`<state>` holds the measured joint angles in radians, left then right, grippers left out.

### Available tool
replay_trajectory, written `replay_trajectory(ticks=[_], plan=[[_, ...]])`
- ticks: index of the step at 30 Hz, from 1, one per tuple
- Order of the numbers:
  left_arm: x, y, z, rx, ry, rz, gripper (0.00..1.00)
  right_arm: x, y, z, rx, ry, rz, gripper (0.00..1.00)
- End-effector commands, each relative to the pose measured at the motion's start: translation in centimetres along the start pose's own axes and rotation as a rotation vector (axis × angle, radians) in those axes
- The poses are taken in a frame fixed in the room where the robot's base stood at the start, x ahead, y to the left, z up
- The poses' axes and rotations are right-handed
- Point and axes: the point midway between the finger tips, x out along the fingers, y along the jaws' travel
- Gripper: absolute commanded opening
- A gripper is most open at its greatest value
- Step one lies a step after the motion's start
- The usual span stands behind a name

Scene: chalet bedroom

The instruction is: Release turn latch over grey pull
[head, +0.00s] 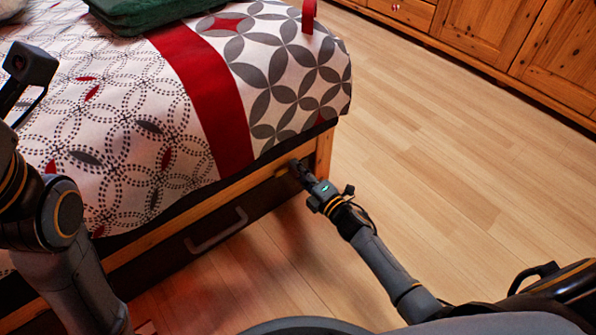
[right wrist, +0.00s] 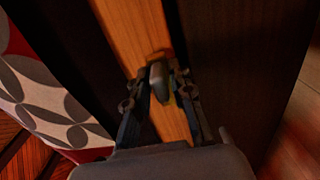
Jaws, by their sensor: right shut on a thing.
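The turn latch (right wrist: 159,82) is a small dark grey knob on the orange wooden bed rail. In the right wrist view it stands between the two fingers of my right gripper (right wrist: 160,88), which is shut on it. In the head view my right gripper (head: 298,172) reaches the rail near the bed's corner post and mostly hides the latch. The grey pull (head: 217,231) is a bar handle on the dark drawer front under the rail, left of my gripper. My left arm is at the left edge of the head view; its fingers do not show.
The wooden floor (head: 440,160) to the right is clear. Wooden cabinets (head: 480,35) line the far right.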

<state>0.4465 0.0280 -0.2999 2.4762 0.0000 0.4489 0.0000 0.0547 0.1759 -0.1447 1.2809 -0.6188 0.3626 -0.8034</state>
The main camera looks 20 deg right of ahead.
Motion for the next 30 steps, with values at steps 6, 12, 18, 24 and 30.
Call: replay_trajectory(ticks=[6,12,18,24,30], plan=[[-0.1,0.0,0.1,0.000,-0.005,-0.001,0.00,-0.1,0.0,-0.1,-0.011,0.002,-0.001,0.00],[-0.1,0.0,0.2,-0.001,-0.008,-0.002,0.00,-0.1,0.0,-0.1,-0.012,0.002,-0.001,0.00],[-0.1,0.0,0.2,-0.001,-0.009,-0.004,0.00,0.0,0.0,-0.1,-0.011,0.002,-0.001,0.36],[-0.1,-0.1,0.2,-0.001,-0.007,-0.008,0.00,-0.1,0.0,0.0,-0.010,0.001,-0.001,0.36],[0.0,-0.1,0.2,-0.001,-0.006,-0.006,0.00,-2.1,-0.1,0.0,-0.010,0.000,-0.003,0.36]])
